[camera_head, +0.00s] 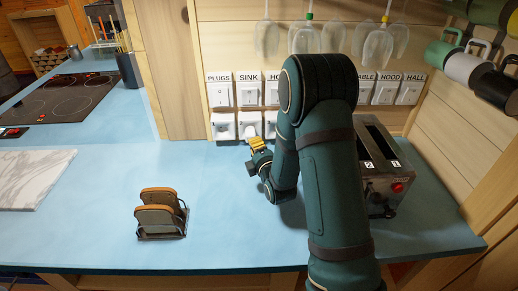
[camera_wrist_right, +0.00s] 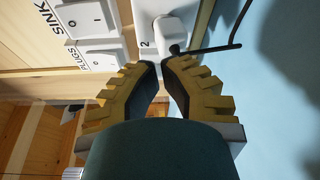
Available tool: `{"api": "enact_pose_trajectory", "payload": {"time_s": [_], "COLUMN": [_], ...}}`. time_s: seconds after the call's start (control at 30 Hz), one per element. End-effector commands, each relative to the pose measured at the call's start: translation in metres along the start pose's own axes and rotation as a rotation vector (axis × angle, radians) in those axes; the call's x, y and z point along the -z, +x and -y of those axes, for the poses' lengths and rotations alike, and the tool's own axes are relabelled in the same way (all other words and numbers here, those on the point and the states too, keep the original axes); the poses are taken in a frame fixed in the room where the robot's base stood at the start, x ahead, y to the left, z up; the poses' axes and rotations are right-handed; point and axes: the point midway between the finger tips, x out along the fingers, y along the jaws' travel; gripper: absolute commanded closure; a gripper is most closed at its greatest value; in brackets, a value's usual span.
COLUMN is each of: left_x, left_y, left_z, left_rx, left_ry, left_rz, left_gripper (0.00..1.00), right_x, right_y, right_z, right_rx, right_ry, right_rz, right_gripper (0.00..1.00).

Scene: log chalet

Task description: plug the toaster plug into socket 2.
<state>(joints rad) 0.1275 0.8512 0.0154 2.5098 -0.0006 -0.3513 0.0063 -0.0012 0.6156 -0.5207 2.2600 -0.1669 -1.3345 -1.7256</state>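A white plug (camera_wrist_right: 172,30) with a black cord (camera_wrist_right: 215,48) sits at the white socket marked 2 (camera_wrist_right: 143,38), below the SINK switch. The plug looks seated against the socket face, but its pins are hidden. My right gripper (camera_wrist_right: 164,65) is just in front of the plug. Its yellow fingertips are a little apart with nothing seen between them. In the head view the right gripper (camera_head: 257,143) is low in front of the socket (camera_head: 249,122). The toaster (camera_head: 385,170) stands to the right, partly hidden by my right arm. My left gripper is out of view.
A rack with two brown slices (camera_head: 161,209) stands on the blue counter (camera_head: 100,235). A pale marble board (camera_head: 35,180) lies at the left, near the black hob (camera_head: 65,98). Glasses (camera_head: 310,38) hang above the switches.

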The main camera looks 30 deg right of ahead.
Motion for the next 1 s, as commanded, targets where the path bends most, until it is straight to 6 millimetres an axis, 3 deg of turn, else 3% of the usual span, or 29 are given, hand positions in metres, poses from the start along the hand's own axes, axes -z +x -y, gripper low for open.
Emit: {"api": "enact_pose_trajectory", "payload": {"time_s": [0.2, 0.4, 1.0], "left_x": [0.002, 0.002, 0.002], "left_y": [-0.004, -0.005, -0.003], "left_z": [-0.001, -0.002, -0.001], "left_rx": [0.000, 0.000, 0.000], "left_ry": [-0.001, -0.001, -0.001], "left_rz": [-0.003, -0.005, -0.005], "left_gripper": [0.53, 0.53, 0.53], "right_x": [0.000, 0.000, 0.000], "right_y": [0.024, 0.037, 0.040], "right_z": [-0.001, 0.000, 0.000], "right_rx": [-0.001, -0.001, 0.000], "right_ry": [0.000, 0.000, 0.001], "right_rz": [0.000, 0.000, 0.000], "right_gripper": [1.00, 1.00, 1.00]}}
